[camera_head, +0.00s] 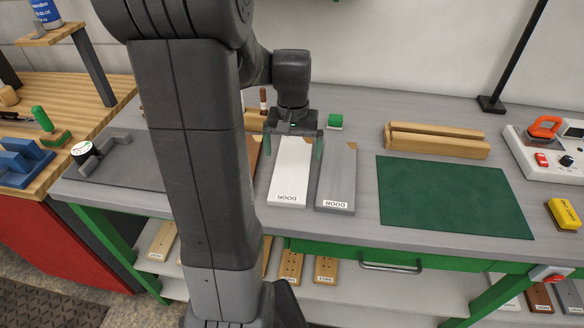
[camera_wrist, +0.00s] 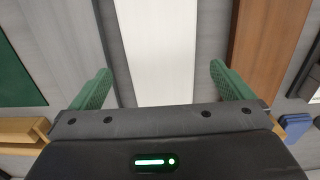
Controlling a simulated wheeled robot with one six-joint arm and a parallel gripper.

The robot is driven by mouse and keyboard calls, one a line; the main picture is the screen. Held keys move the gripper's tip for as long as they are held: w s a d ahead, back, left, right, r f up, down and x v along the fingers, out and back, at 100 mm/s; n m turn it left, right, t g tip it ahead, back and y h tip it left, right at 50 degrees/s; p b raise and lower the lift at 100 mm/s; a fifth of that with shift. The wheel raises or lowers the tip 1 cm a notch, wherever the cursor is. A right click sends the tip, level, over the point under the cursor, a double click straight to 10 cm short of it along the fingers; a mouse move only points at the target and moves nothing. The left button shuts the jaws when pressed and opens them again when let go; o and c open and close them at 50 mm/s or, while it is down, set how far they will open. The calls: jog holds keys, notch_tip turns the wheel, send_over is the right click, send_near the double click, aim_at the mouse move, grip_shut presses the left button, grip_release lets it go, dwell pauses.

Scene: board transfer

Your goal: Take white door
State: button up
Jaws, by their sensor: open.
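The white door (camera_head: 291,172) is a flat white board labelled DOOR, lying on the grey workbench between a grey door board and a brown board. My gripper (camera_head: 293,150) is over its far end, pointing down, with one green finger on each side of it. In the wrist view the white door (camera_wrist: 157,50) runs up the middle between the two green fingers of my gripper (camera_wrist: 155,85). The fingers are open and a gap shows between each finger and the board's edges. The far end of the board is hidden under the gripper body.
A grey door board (camera_head: 336,180) lies close on the right. A brown board (camera_wrist: 268,45) lies on the other side, mostly hidden behind my arm in the head view. A green mat (camera_head: 450,195) and wooden rails (camera_head: 436,141) are further right.

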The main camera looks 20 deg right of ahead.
aim_at(292, 166)
notch_tip(292, 166, down, 5)
jog(key=shift+a+r, duration=0.1)
jog(key=shift+r, duration=0.05)
jog(key=shift+c, duration=0.2)
